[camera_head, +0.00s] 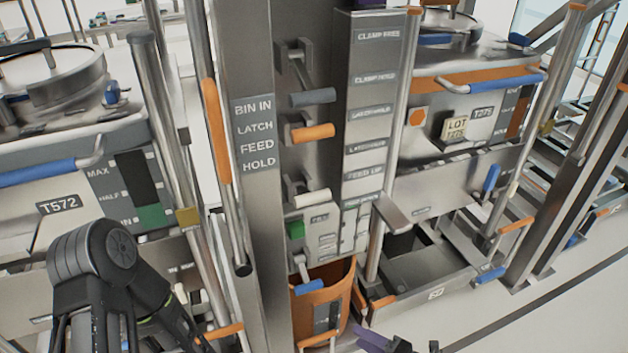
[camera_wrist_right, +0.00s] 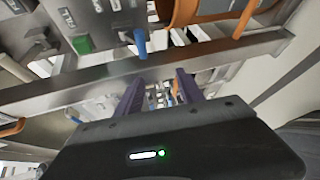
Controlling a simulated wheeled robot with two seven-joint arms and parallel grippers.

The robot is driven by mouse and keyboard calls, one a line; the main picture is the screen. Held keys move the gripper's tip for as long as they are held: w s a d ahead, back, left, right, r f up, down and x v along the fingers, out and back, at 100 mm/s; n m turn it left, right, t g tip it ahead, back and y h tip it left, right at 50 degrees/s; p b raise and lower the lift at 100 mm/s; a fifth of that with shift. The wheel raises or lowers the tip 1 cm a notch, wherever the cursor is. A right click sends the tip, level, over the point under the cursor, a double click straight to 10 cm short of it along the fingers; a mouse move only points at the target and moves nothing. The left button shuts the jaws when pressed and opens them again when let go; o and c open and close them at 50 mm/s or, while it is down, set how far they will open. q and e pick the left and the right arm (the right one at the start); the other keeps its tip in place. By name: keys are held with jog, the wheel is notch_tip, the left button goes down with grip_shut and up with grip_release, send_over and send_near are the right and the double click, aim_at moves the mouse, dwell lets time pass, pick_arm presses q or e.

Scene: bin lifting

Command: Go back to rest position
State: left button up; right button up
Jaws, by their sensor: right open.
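My right gripper (camera_head: 384,342) shows only in part at the bottom edge of the head view, with a purple finger and dark parts. In the right wrist view its two purple fingers (camera_wrist_right: 158,88) stand apart with nothing held between them. A steel rail (camera_wrist_right: 70,90) crosses the picture just beyond them; I cannot tell whether they touch it. My left arm (camera_head: 95,255) rises at the lower left of the head view as a dark jointed link. The left gripper itself is not visible.
A steel column (camera_head: 250,205) with labels and coloured levers (camera_head: 312,132) stands in the middle. Steel bins marked T572 (camera_head: 60,205) and T275 (camera_head: 482,113) flank it. An orange container (camera_head: 325,290) sits low at the column's foot. Bare floor (camera_head: 560,320) lies at the lower right.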

jog(key=s+a+f+n+g+h, duration=0.1)
jog(key=s+a+f+n+g, duration=0.3)
jog(key=s+n, duration=0.55)
jog(key=s+a+f+n+g+h, duration=0.1)
jog(key=s+a+n+g, duration=0.45)
jog(key=s+n, duration=0.4)
jog(key=s+d+n+h, duration=0.4)
jog(key=d+n+h, duration=0.25)
jog(key=n, duration=1.45)
pick_arm(q)
notch_tip(320, 180, down, 34)
jog(key=w+a+b, duration=0.2)
jog(key=b, duration=3.2)
pick_arm(e)
jog(key=w+f+n+t, duration=0.1)
jog(key=w+f, duration=0.2)
jog(key=f, duration=1.3)
jog(key=w+f, duration=0.2)
jog(key=f, duration=1.4)
pick_arm(q)
notch_tip(320, 180, up, 32)
jog(key=s+d+p, duration=0.2)
jog(key=p, duration=3)
jog(key=shift+s+r, duration=0.15)
pick_arm(e)
notch_tip(320, 180, up, 33)
jog(key=s+a, duration=0.2)
jog(key=shift+a+y, duration=0.3)
jog(key=shift+y, duration=0.15)
